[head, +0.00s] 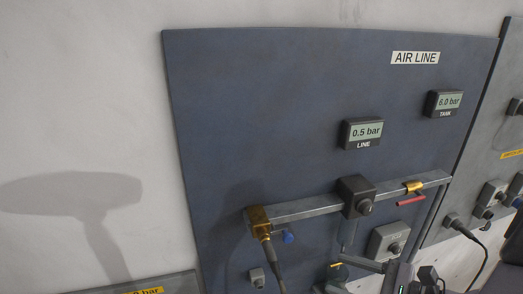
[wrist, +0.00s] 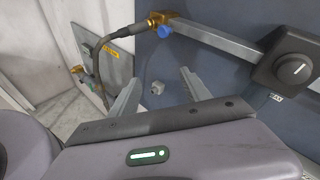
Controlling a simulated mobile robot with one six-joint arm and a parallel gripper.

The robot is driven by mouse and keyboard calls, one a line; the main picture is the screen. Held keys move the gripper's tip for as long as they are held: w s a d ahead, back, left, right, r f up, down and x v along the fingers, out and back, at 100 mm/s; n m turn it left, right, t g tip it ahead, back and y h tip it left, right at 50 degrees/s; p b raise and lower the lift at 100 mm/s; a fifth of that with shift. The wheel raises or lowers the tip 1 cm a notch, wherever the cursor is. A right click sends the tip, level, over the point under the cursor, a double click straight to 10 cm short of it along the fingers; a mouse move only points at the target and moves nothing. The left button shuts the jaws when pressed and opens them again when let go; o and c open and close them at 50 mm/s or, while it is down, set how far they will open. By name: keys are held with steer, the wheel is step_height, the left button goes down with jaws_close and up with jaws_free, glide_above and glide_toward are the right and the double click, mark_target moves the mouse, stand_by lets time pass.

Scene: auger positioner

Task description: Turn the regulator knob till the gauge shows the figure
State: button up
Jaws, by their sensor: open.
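The regulator (head: 352,187) is a black block on a grey pipe, with a round knob (head: 365,207) on its front. In the wrist view the knob (wrist: 293,68) is at the right, with a white mark across its face. The LINE gauge (head: 366,132) reads 0.5 bar. A yellow label (head: 146,291) at the bottom edge of the head view ends in "0 bar"; its first figure is cut off. My gripper (wrist: 160,75) is open and empty, its fingers apart in front of the panel, left of the knob and not touching it.
The TANK gauge (head: 445,103) reads 6.0 bar. A brass fitting (head: 259,219) with a blue tap (head: 288,238) and a hose is at the pipe's left end. A red-handled valve (head: 411,199) is right of the regulator. Another panel with cables stands at the far right.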

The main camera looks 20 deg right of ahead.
steer(key=s+d+r+m+t+h+p, duration=0.3)
steer(key=s+d+r+m+t+h, duration=0.15)
steer(key=d, duration=0.45)
steer(key=m+h, duration=0.5)
glide_toward(370, 211)
steer(key=shift+t+y, duration=0.35)
steer(key=shift+y, duration=0.1)
steer(key=w+p, duration=0.1)
steer(key=w, duration=0.1)
steer(key=w+p, duration=0.2)
steer(key=w, duration=0.1)
steer(key=w+d+p, duration=0.1)
steer(key=w, duration=0.2)
steer(key=shift+w+f, duration=0.2)
jaws_close()
